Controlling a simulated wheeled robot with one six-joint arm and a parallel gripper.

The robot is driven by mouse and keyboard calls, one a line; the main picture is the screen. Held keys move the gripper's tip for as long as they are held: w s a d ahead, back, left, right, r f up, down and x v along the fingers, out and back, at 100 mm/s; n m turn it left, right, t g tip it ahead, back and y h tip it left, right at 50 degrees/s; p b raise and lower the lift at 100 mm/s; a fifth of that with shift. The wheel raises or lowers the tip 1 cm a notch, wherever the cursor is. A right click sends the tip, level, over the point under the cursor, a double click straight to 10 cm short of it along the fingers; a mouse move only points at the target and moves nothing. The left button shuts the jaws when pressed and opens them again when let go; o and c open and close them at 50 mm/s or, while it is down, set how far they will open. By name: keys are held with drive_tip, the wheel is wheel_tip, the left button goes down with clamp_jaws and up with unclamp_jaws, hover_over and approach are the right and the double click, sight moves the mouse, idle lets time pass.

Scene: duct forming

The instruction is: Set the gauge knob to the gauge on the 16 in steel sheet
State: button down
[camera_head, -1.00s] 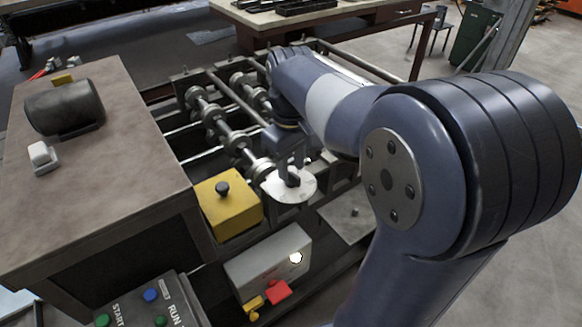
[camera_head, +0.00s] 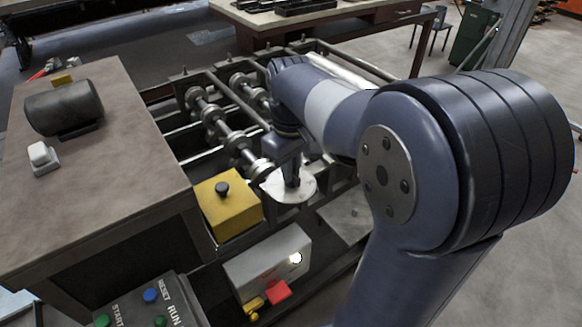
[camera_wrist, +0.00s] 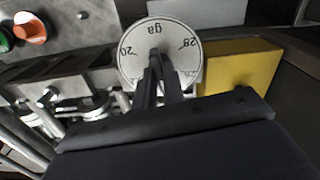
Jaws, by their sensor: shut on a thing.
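The gauge dial is a round white plate (camera_head: 299,190) on the forming machine, beside the yellow box. In the wrist view the dial (camera_wrist: 134,62) shows the marks "ga", "20" and "28", upside down. My gripper (camera_wrist: 159,66) is shut on the gauge knob at the dial's middle; the fingers hide most of the knob and the lower part of the dial. Which mark the knob points at cannot be told. In the head view my gripper (camera_head: 291,180) comes down onto the dial from above. No 16 in steel sheet or gauge label can be made out.
The yellow box (camera_head: 228,208) with a black knob stands close left of the dial. Roller shafts (camera_head: 222,130) lie behind. A grey box (camera_head: 262,262) with a lit white button and a red part is in front. A START/RESET/RUN panel (camera_head: 150,305) is at lower left.

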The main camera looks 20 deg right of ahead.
drive_tip(key=shift+m, duration=0.3)
drive_tip(key=m+p, duration=0.1)
drive_tip(key=m, duration=0.1)
drive_tip(key=shift+r+m, duration=0.1)
drive_tip(key=shift+m, duration=0.2)
drive_tip(key=m+p, duration=0.1)
drive_tip(key=m, duration=0.2)
drive_tip(key=shift+m+p, duration=0.35)
drive_tip(key=shift+m, duration=0.05)
drive_tip(key=m+p, duration=0.1)
drive_tip(key=m, duration=0.5)
drive_tip(key=shift+m, duration=0.4)
drive_tip(key=c, duration=1.5)
unclamp_jaws()
wheel_tip(320, 180, up, 11)
